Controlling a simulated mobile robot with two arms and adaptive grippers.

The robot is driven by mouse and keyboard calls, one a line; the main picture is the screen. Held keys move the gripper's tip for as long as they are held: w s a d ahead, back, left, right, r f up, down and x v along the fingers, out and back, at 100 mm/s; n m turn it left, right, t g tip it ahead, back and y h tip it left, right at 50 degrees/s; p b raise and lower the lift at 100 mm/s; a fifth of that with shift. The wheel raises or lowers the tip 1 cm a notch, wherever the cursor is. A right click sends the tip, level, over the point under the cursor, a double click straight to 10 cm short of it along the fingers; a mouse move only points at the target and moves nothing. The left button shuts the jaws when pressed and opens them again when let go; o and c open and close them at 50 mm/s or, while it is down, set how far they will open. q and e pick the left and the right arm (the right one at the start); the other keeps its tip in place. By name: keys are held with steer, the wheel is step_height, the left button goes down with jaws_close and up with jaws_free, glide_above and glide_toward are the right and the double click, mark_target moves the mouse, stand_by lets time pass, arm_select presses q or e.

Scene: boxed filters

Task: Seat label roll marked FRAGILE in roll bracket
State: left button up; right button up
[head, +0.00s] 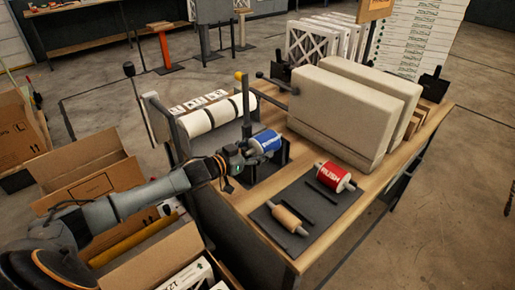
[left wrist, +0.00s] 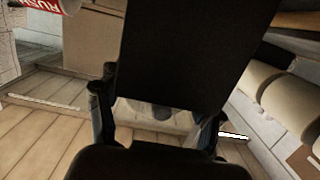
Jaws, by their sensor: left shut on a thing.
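A blue roll (head: 266,141) with white ends, its lettering too small to read, is in my left gripper (head: 240,160) in the head view. The gripper is shut on it at its left end. The roll is at the dark roll bracket (head: 285,154) on the bench; I cannot tell if its spindle rests in the bracket. In the left wrist view, my left gripper (left wrist: 160,133) shows its fingers on either side, and dark shapes hide most of the roll. A red roll marked RUSH (head: 332,176) lies on the dark mat. My right gripper is not in view.
A tan roll (head: 286,220) and dark rods lie on the mat (head: 322,228). Large cream filter blocks (head: 335,110) stand behind the bracket. White paper rolls (head: 215,117) on a rack stand at the left. Open cardboard boxes (head: 90,180) are beside the bench.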

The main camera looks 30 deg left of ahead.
arm_select(q)
steer(key=shift+f+b, duration=0.3)
steer(key=shift+f, duration=0.2)
steer(key=o, duration=1.5)
steer(key=shift+c, duration=0.2)
steer(key=shift+o, duration=0.9)
steer(key=shift+f, duration=0.1)
steer(key=shift+f, duration=0.1)
steer(key=v, duration=1.2)
